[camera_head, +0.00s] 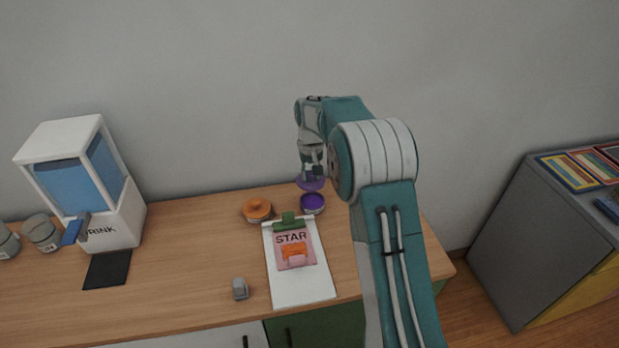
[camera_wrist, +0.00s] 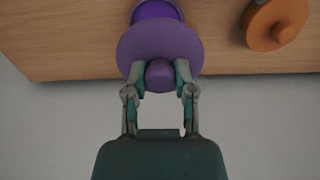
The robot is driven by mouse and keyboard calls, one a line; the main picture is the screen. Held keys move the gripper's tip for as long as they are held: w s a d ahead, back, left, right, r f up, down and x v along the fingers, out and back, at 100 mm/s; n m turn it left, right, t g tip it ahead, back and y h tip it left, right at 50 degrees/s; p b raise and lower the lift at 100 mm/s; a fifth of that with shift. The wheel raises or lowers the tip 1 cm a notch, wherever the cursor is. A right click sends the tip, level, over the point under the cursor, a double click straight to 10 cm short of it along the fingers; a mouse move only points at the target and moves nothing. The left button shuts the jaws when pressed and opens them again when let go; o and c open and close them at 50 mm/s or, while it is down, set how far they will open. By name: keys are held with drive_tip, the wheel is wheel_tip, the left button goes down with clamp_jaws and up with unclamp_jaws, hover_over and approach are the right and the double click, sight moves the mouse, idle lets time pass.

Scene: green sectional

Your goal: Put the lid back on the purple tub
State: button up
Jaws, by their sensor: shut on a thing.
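The purple tub (camera_head: 312,204) stands open near the back edge of the counter, with its dark purple inside showing. The purple lid (camera_head: 310,184) is held just above and behind the tub in the head view. My gripper (camera_head: 313,170) is shut on the lid's knob. In the wrist view the two fingers of my gripper (camera_wrist: 159,78) close on the knob of the round lid (camera_wrist: 160,40). The lid covers part of the tub (camera_wrist: 156,9), whose far part shows beyond it at the top edge. The lid looks apart from the tub.
An orange lidded tub (camera_head: 257,211) stands left of the purple tub. A white board with a pink STAR card (camera_head: 292,248) lies in front. A small grey object (camera_head: 240,289) and a drink dispenser (camera_head: 85,180) are further left. The wall is close behind.

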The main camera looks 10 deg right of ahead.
sight(313, 183)
drive_tip(key=shift+d+f, duration=0.25)
drive_tip(key=shift+f, duration=0.3)
drive_tip(key=shift+d+f, duration=0.2)
drive_tip(key=shift+f, duration=1.1)
drive_tip(key=shift+a+f, duration=0.2)
drive_tip(key=shift+f, duration=0.3)
drive_tip(key=shift+a+f, duration=0.2)
drive_tip(key=shift+f, duration=0.25)
drive_tip(key=shift+d+f, duration=0.25)
drive_tip(key=shift+f, duration=0.2)
drive_tip(key=o, duration=0.9)
